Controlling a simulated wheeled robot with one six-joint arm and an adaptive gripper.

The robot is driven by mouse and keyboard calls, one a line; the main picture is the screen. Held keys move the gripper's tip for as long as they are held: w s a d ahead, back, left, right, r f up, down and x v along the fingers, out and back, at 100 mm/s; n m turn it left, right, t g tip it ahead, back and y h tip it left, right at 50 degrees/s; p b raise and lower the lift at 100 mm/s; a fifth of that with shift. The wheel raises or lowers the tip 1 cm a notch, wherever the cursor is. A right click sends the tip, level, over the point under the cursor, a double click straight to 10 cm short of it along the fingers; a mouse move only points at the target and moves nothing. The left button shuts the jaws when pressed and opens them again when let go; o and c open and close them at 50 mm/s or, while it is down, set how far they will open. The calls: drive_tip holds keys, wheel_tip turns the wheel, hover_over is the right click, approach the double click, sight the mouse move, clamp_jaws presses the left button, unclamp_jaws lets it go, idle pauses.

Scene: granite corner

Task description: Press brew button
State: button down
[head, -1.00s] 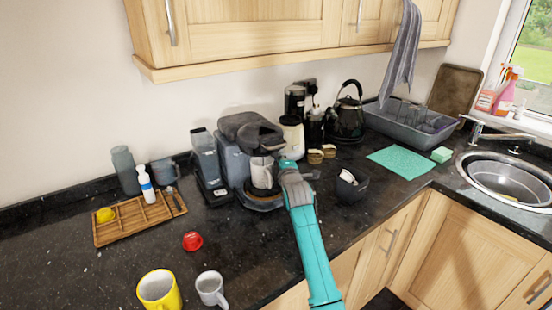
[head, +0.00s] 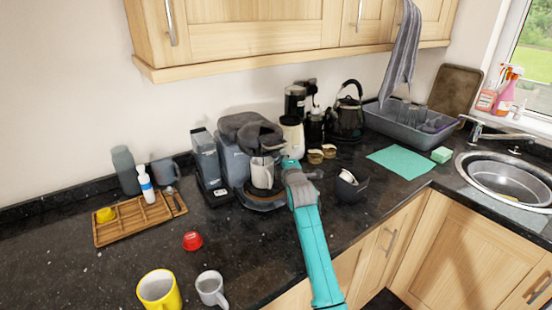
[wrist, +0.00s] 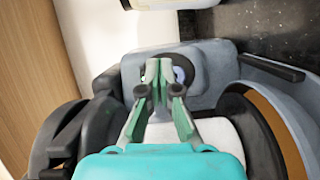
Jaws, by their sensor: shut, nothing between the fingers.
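The coffee machine (head: 238,160) is grey with a dark rounded top and stands on the counter. A light metallic cup (head: 262,172) stands beneath its head, on the round base. My gripper (wrist: 158,72) is shut and empty. Its fingertips overlap the left part of the button in the picture; I cannot tell whether they touch it. In the head view my gripper (head: 290,168) is at the machine's right side, its fingertips hard to make out.
A dark cup-like container (head: 350,186) stands right of my arm. Small brown pots (head: 316,156), a white-bodied appliance (head: 292,134) and a kettle (head: 347,118) stand behind. A red capsule (head: 193,240), yellow mug (head: 159,289) and white mug (head: 211,289) are in front on the left.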

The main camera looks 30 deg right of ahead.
drive_tip(key=shift+s+d+r, duration=0.2)
drive_tip(key=shift+s+r, duration=0.2)
drive_tip(key=shift+s, duration=0.3)
drive_tip(key=shift+s+d+r, duration=0.2)
drive_tip(key=shift+s+r, duration=0.15)
drive_tip(key=shift+s, duration=0.3)
drive_tip(key=shift+s+d+r, duration=0.2)
drive_tip(key=shift+s+r, duration=0.2)
drive_tip(key=shift+s, duration=0.3)
